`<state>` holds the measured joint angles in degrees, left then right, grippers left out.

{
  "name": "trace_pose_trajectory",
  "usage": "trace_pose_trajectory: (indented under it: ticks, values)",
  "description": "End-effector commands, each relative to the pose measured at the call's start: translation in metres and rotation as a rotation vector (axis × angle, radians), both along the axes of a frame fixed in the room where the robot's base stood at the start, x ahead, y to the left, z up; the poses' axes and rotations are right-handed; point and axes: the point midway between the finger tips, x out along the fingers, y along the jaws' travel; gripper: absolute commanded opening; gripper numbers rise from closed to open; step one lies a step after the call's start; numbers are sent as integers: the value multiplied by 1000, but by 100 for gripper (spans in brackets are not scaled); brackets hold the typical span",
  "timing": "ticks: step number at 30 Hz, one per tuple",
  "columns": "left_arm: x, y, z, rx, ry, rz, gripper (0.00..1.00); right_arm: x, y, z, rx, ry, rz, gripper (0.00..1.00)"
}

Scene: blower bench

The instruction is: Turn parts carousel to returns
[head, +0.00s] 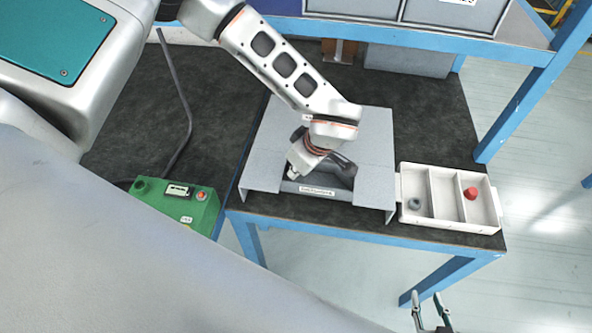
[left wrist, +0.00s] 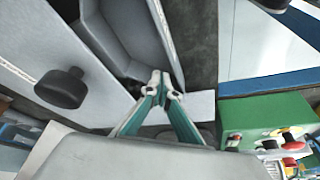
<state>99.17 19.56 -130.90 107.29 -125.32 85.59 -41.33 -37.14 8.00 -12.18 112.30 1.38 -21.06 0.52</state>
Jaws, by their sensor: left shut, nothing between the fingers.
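No parts carousel can be clearly made out. A dark grey body (head: 345,172) sits under a light grey housing (head: 375,140) on the bench, with a small label on its front edge that I cannot read. My left gripper (head: 289,173) is over the front of this housing, with its hand hiding part of the dark body. In the left wrist view its teal fingers (left wrist: 163,84) meet at the tips with nothing between them. A black round knob (left wrist: 60,88) stands on a grey panel to their left. My right gripper (head: 427,296) is at the lower right, fingers apart and empty.
A white three-compartment tray (head: 446,222) holds a grey part (head: 414,204) and a red part (head: 471,193). A green box (head: 185,207) with buttons stands at the left; it also shows in the left wrist view (left wrist: 265,120). A blue frame (head: 530,95) rises at the right.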

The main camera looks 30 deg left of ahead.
Motion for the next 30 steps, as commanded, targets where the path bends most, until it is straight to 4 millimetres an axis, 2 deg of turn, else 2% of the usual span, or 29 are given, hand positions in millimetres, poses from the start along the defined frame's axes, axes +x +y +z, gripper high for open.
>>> trace_pose_trajectory:
  ticks: [12, 16, 20, 30]
  values:
    - [1, 3, 1, 5, -2, 5, 0, 0, -2, 1, -4, -1, 1, 30]
    - [1, -1, 8, 3, -4, 4, 0, 0, -1, 1, -3, -1, 1, 30]
    - [-1, -9, 27, 3, -6, 1, 0, 0, -1, 1, -2, -2, 0, 30]
    - [-8, -34, 88, 1, -4, -1, 0, 0, 0, 1, 0, -1, 0, 30]
